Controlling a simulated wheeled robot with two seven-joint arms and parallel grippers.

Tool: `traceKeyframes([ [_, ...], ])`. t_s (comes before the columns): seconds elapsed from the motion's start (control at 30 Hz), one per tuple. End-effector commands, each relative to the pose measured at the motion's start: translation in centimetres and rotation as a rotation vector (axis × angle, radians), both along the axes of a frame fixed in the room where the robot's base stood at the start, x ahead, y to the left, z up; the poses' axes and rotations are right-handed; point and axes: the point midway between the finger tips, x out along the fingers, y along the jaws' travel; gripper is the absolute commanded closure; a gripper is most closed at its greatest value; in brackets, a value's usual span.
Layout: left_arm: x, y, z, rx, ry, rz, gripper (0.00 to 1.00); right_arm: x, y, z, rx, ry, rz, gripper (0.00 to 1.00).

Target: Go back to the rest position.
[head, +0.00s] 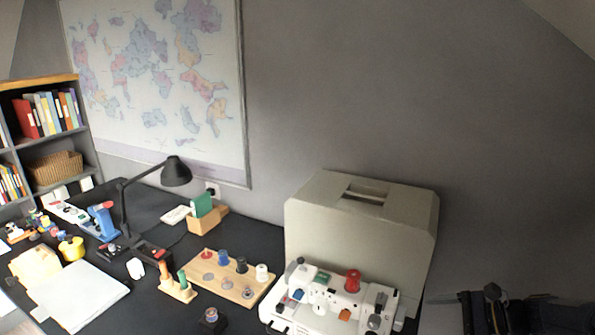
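A dark arm part of mine comes in at the lower right edge of the head view. It looks like my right gripper (484,308), to the right of the white sewing machine (318,300) and apart from it. It is dark and cut off by the frame, so I cannot tell whether its fingers are open or shut. I see nothing held in it. My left gripper is not in view.
The black desk (262,240) holds a beige machine cover (350,222), a wooden spool board (228,278), a black lamp (176,172), a small yellow pot (72,248) and white sheets (80,298). A grey bookshelf (55,145) stands at left. The sloped ceiling is upper right.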

Motion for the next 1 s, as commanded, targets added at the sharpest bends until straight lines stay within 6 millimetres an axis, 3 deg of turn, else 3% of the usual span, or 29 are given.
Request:
traceKeyframes([
  [0.03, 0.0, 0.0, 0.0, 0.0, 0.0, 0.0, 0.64, -0.9, 2.1, 2.1, -0.083, -0.045, 0.075, 0.21],
  [0.2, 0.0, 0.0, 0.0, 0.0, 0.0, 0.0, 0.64, -6.8, 8.7, 6.7, -0.424, -0.237, 0.38, 0.21],
  [0.4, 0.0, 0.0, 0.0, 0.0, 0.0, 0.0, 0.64, -15.1, 13.4, 8.7, -0.819, -0.526, 0.721, 0.21],
  [0.5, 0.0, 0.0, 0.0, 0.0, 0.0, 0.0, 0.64, -18.6, 14.6, 8.5, -0.991, -0.671, 0.865, 0.21],
  [0.63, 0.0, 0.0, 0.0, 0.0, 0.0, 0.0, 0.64, -21.5, 15.2, 7.6, -1.158, -0.819, 0.997, 0.21],
  [0.8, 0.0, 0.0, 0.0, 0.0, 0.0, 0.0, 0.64, -23.0, 15.5, 6.8, -1.262, -0.914, 1.076, 0.21],
  [1.0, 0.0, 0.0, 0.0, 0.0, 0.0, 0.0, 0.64, -23.2, 15.5, 6.6, -1.274, -0.922, 1.086, 0.21],
])
